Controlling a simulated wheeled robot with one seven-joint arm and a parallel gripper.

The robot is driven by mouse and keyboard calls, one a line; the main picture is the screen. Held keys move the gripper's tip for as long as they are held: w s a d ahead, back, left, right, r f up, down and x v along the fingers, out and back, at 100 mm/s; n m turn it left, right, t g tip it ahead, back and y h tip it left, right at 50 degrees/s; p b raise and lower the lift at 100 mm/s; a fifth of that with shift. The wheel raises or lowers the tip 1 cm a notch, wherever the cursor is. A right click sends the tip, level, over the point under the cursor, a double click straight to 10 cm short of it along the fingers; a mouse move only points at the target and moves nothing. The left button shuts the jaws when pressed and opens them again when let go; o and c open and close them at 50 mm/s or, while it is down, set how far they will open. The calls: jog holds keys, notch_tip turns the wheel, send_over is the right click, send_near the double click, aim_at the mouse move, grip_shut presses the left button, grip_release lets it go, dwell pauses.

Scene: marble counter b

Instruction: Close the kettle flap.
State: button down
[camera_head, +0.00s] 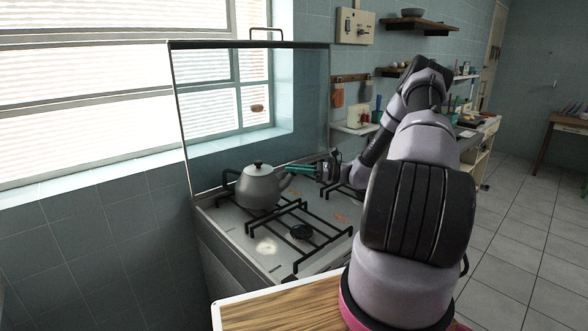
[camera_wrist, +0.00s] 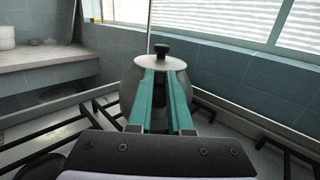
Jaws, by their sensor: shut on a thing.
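The light grey kettle (camera_head: 262,188) stands upright on the back left of the stove, with its lid and black knob on top. Its spout points right, toward my gripper. My gripper (camera_head: 292,168) reaches in from the right, its teal fingers at the spout end of the kettle. In the wrist view my gripper (camera_wrist: 162,75) has its two fingers nearly parallel in front of the kettle (camera_wrist: 128,88), below the pale lid (camera_wrist: 160,62). The fingers are shut on a part of the kettle at the spout. The fingers hide that part, and I cannot make out the flap.
The stove (camera_head: 250,243) has black pot grates (camera_head: 300,232) around the kettle. A raised glass cover (camera_head: 250,110) stands at the stove's back edge, close behind the kettle. A wooden counter (camera_head: 280,312) is in front. The tiled floor (camera_head: 515,245) is clear at right.

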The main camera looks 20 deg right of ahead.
jog(key=shift+s+a+f+y, duration=0.15)
jog(key=shift+s+f+y, duration=0.05)
jog(key=shift+f+y, duration=0.25)
jog(key=shift+f+t, duration=0.1)
jog(key=shift+t, duration=0.2)
jog(key=c, duration=0.8)
grip_release()
jog(key=shift+c, duration=0.2)
jog(key=v, duration=1)
jog(key=shift+d, duration=0.4)
jog(key=shift+r, duration=0.25)
